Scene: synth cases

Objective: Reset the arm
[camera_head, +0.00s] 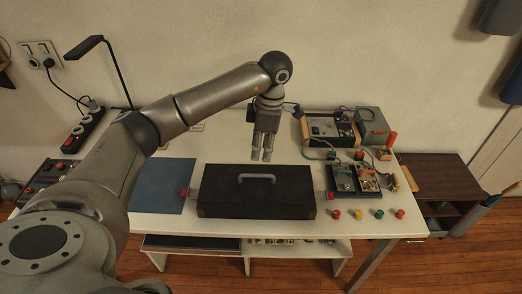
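My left arm comes in from the left and reaches over the white table. Its gripper (261,156) points down behind a closed black case (255,200) with a grey handle on its lid. The two fingers look close together with nothing seen between them, but from this angle I cannot tell whether they are open or shut. The gripper looks apart from the case. My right gripper is not in view.
The white table (385,222) holds a blue mat (163,190) at left. At right are electronic boxes (328,128), a tray of parts (354,181) and several coloured knobs (379,213). A black desk lamp (118,70) stands behind my arm. A brown cabinet (437,178) stands right.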

